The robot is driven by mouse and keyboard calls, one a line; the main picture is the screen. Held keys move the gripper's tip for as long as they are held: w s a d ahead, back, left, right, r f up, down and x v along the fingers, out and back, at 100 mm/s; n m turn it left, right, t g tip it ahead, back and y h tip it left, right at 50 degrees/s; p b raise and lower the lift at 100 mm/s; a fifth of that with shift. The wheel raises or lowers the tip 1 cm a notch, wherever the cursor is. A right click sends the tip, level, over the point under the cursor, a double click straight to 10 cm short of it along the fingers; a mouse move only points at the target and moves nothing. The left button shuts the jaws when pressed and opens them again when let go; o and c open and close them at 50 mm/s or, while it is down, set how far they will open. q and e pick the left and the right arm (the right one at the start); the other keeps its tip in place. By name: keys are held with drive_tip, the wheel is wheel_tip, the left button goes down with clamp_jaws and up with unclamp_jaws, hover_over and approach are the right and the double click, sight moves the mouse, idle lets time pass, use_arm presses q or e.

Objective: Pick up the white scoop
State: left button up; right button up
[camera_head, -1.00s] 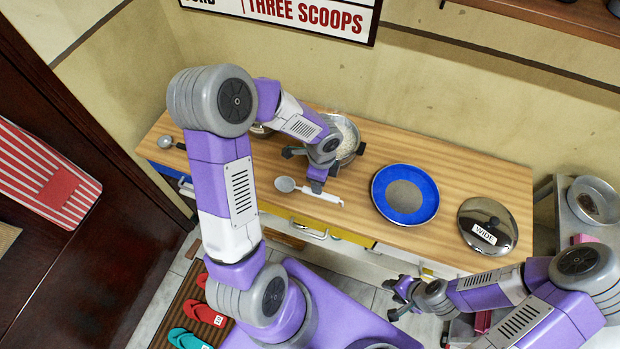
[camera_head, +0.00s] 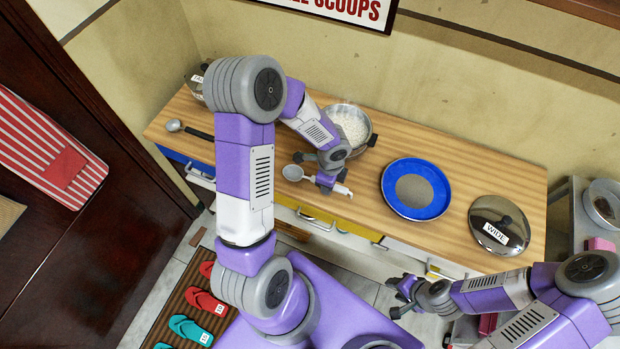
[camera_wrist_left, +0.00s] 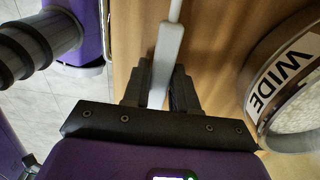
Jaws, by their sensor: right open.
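The white scoop (camera_head: 292,173) lies on the wooden counter near its front edge, its round bowl to the left and its handle to the right. My left gripper (camera_head: 326,182) is down at the handle. In the left wrist view, the fingers of my left gripper (camera_wrist_left: 162,92) stand on either side of the white handle (camera_wrist_left: 165,62), close to it. Whether they press on it is unclear. My right gripper (camera_head: 402,295) is open and empty in front of the counter, at the right.
A metal pot of rice (camera_head: 352,125) stands behind the scoop. A blue-rimmed plate (camera_head: 418,209) and a steel lid labelled WIDE (camera_head: 490,212) lie to the right on the counter (camera_head: 460,163). A dark-handled ladle (camera_head: 197,133) lies at the left. Bare counter separates the plate and lid.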

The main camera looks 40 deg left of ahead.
use_arm(q)
clamp_jaws()
drive_tip(key=shift+r, duration=0.1)
